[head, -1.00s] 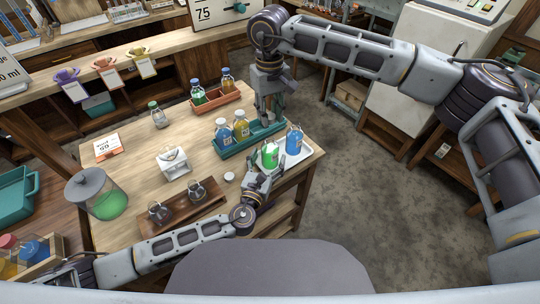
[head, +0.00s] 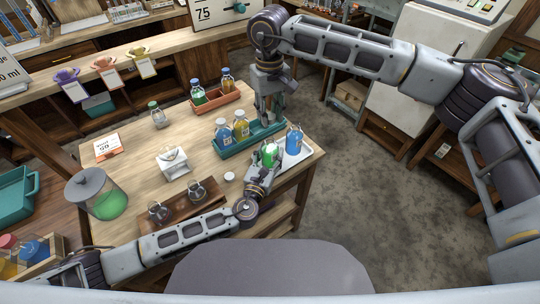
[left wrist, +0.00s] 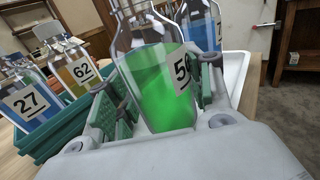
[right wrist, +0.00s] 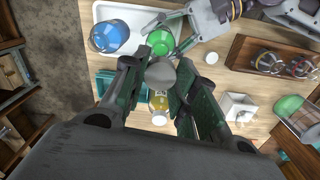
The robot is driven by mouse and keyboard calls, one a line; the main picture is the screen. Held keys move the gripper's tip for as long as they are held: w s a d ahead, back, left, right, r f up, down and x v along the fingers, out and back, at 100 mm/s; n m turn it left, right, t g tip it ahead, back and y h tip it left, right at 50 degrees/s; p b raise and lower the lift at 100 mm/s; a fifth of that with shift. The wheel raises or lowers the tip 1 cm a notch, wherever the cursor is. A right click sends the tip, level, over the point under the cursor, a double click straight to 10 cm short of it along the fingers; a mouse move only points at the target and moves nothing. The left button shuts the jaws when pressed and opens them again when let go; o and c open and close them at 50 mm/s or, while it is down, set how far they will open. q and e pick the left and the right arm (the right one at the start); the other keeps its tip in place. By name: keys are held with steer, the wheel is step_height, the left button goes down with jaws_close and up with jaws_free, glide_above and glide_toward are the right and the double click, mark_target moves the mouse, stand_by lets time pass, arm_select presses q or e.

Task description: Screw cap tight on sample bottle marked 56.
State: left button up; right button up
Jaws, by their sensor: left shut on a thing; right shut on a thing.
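The green-filled bottle (head: 269,153) stands at the white tray's left side. In the left wrist view this bottle (left wrist: 160,95) has a label with a 5 showing; the rest is hidden by a finger. My left gripper (head: 266,165) is shut on its body, a finger on each side. Its top is cut off in that view. My right gripper (head: 270,118) points down above the teal crate, behind the green bottle. In the right wrist view it is shut on a grey round cap (right wrist: 160,72), held apart from the bottle as far as I can tell.
A blue bottle (head: 294,139) shares the white tray (head: 301,155). The teal crate (head: 229,151) holds bottles marked 27 (left wrist: 28,100) and 62 (left wrist: 80,72). A loose white cap (head: 230,176) lies left of my left gripper. A wooden holder (head: 180,215) with glassware lies nearer me.

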mark_target(270, 137)
arm_select(q)
steer(key=c, duration=0.5)
arm_select(e)
steer(key=shift+f, duration=2.45)
steer(key=shift+f, duration=0.15)
steer(key=shift+f, duration=0.75)
steer(key=shift+f, duration=0.6)
arm_select(q)
jaws_close()
arm_select(e)
steer(key=shift+m, duration=0.3)
